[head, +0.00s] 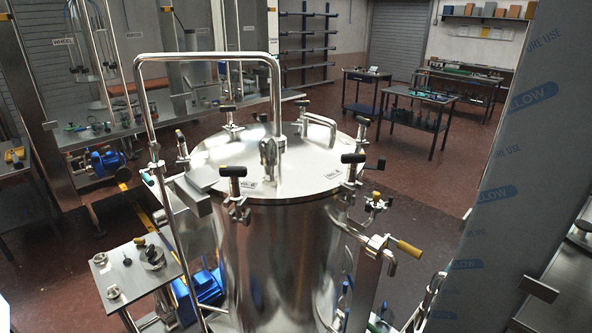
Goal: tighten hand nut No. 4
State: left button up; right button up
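A steel vessel (285,255) stands in the middle with a round flat lid (300,175). Several hand nuts with dark T-shaped handles sit around the lid's rim. The front left one (236,183) stands upright beside a small white label (249,183); its lettering may be No. 4 but is too small to be sure. Another hand nut (353,166) is at the right front, near another label (334,169). Others are at the right (362,127), back (303,116), back left (230,119) and left (182,148). How tight each is cannot be seen. Neither gripper is in view.
A bent steel pipe (143,95) arches over the lid from the left. A valve with a yellow handle (408,248) juts out at the right. A small table (135,270) with loose parts stands at the left. A film-wrapped panel (510,190) blocks the right side.

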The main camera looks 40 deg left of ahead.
aim_at(353, 160)
jog(key=i+l+u, duration=0.15)
jog(key=l+u, duration=0.3)
jog(key=i+l+u, duration=0.1)
jog(key=l+u, duration=0.15)
jog(key=u, duration=0.2)
jog(key=l+u, duration=0.45)
jog(key=j, duration=0.1)
